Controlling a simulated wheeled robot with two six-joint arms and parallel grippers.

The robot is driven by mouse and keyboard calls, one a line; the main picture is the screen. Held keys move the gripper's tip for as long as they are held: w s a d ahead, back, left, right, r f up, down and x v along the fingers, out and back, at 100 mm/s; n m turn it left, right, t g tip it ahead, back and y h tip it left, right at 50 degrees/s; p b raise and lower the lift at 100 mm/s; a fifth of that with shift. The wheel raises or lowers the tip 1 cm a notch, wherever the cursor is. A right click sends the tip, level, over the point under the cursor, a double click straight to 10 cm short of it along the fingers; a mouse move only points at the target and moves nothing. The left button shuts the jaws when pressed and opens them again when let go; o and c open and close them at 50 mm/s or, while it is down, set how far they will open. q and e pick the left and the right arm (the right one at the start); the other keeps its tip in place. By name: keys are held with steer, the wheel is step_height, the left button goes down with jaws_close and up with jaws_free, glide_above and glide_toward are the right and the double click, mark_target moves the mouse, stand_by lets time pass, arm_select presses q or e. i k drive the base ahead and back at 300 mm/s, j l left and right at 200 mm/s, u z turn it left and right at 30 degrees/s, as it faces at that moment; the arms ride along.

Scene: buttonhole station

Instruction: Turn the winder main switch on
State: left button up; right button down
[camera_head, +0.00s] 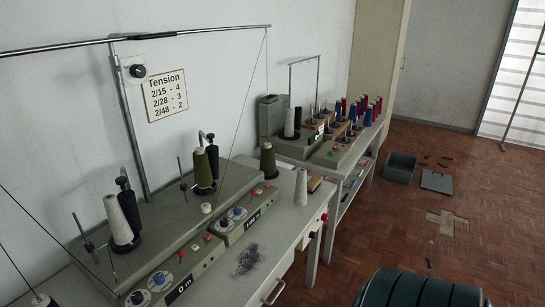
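A grey-green machine that looks like the winder (165,235) stands on the near table, with cones of white and olive thread on top. Its sloping front carries dials, small red buttons and labels. A red knob (324,217) and a dark knob (311,235) sit on a white box at the table's right end. I cannot tell which control is the main switch, or whether it is on or off. Neither of my grippers is in view.
A second table (360,150) with more thread spools stands behind. A dark green ribbed object (415,290) is at the bottom right. A thread tangle (247,260) lies on the near tabletop. A tension card (165,95) hangs on the wall.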

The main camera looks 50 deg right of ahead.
mark_target(325, 217)
steer(key=z, duration=2)
